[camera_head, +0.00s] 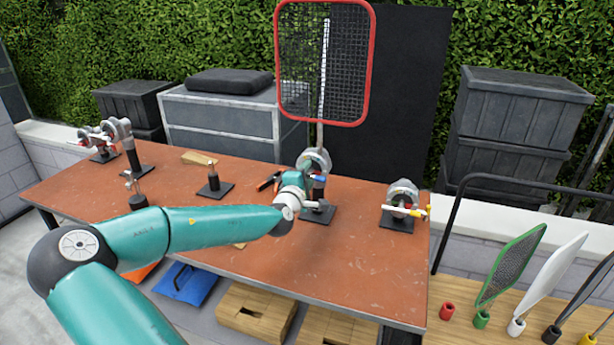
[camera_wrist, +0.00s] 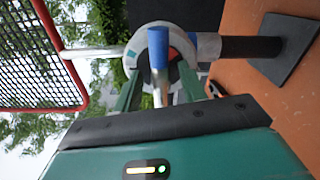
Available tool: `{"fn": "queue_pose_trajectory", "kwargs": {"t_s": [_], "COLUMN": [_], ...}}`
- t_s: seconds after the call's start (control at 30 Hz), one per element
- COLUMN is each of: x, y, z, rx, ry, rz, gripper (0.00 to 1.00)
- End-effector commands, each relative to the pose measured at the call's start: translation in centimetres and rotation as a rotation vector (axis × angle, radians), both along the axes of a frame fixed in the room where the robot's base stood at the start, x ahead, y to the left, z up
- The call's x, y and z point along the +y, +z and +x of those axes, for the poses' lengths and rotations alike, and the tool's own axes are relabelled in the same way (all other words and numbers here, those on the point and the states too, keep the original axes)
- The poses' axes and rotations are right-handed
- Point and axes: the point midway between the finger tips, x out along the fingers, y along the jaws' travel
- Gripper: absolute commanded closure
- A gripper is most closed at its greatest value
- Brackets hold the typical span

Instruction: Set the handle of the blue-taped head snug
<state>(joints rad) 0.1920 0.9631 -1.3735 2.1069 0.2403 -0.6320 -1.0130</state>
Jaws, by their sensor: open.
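The blue-taped head (camera_head: 314,161) is a grey grip head on a stand at the table's right-middle. Its handle has a blue end (camera_head: 318,178), and the shaft of a red-framed mesh screen (camera_head: 323,60) rises from it. My gripper (camera_head: 303,180) is at this head, its fingers partly hidden. In the wrist view, the blue handle (camera_wrist: 158,55) and its metal stem lie between the open teal fingers of my gripper (camera_wrist: 158,75). The round grey head (camera_wrist: 206,46) is just beyond. I cannot tell whether either finger touches the handle.
A yellow-handled head (camera_head: 402,198) stands to the right on the rust-red table (camera_head: 340,265). Heads with red parts (camera_head: 108,137) stand far left. A small post (camera_head: 213,182) and orange-and-black clamp (camera_head: 268,182) are nearer.

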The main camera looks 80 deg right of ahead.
Motion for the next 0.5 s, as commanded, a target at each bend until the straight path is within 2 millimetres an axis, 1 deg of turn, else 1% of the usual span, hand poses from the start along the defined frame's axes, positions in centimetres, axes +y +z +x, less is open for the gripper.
{"fn": "queue_pose_trajectory", "kwargs": {"t_s": [0.17,0.27,0.3,0.37,0.4,0.5], "x": [0.02,0.03,0.03,0.04,0.04,0.05], "y": [-0.02,-0.02,-0.02,-0.02,-0.02,-0.02], "z": [0.02,0.02,0.02,0.02,0.02,0.02], "rx": [0.000,0.000,0.000,0.000,0.000,-0.001], "ry": [0.000,0.000,0.000,0.000,0.000,0.000], "rz": [0.001,0.001,0.001,0.001,0.001,0.001], "gripper": [0.59,0.76,0.84,0.96,1.00,1.00]}}
